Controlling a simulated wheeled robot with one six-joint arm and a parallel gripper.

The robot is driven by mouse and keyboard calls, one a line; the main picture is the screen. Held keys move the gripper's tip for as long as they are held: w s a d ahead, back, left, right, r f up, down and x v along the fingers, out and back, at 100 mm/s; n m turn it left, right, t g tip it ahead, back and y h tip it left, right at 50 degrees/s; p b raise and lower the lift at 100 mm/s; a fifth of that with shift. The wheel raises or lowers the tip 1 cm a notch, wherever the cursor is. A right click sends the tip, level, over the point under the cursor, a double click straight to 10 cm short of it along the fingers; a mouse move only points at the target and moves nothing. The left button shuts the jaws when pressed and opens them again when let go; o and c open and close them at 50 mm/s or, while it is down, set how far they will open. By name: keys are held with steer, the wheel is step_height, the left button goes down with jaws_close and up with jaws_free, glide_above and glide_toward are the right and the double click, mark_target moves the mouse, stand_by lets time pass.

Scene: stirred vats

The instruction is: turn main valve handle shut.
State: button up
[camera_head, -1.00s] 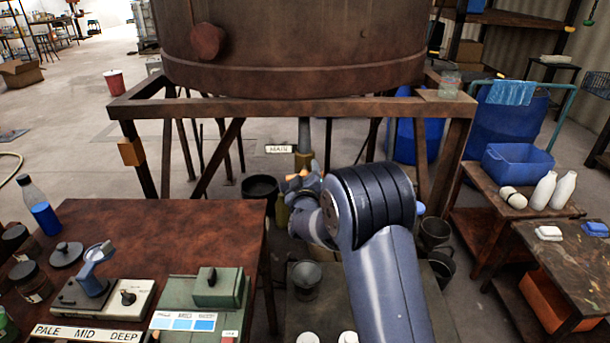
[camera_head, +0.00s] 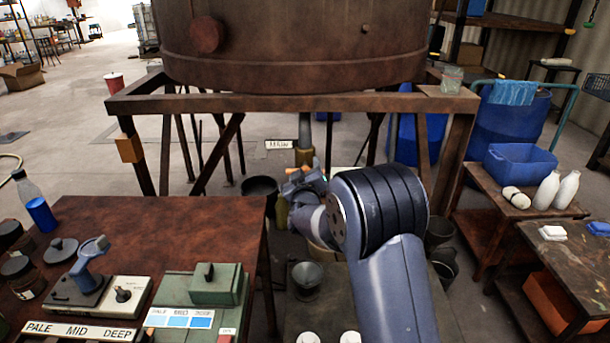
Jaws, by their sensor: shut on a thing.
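The main valve (camera_head: 304,157) has a brass body on the pipe under the big rusty vat (camera_head: 300,45). A white label (camera_head: 289,144), its lettering blurred, is just left of it. My gripper (camera_head: 294,183) is directly below the valve body, shut on the valve handle. The handle is almost wholly hidden by the jaws; only a trace of orange shows at their upper left. The handle's exact angle cannot be told. My wrist and dark blue arm come in from the lower right.
A rusty frame (camera_head: 290,103) surrounds the valve from above and the sides. A dark bucket (camera_head: 260,187) stands left of my gripper. The brown table (camera_head: 150,228) at left holds instruments. A side table (camera_head: 520,213) with white bottles (camera_head: 547,190) is at right.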

steer(key=shift+d, duration=0.1)
steer(key=o, duration=0.8)
steer(key=shift+s, duration=0.1)
steer(key=s+b, duration=0.1)
steer(key=s, duration=0.9)
steer(key=shift+s, duration=0.3)
steer(key=shift+w, duration=0.15)
steer(key=w+p, duration=0.1)
steer(key=w, duration=0.9)
steer(key=shift+w, duration=0.35)
steer(key=shift+s+r+n+p, duration=0.1)
steer(key=shift+n+p, duration=0.3)
steer(key=shift+p, duration=0.35)
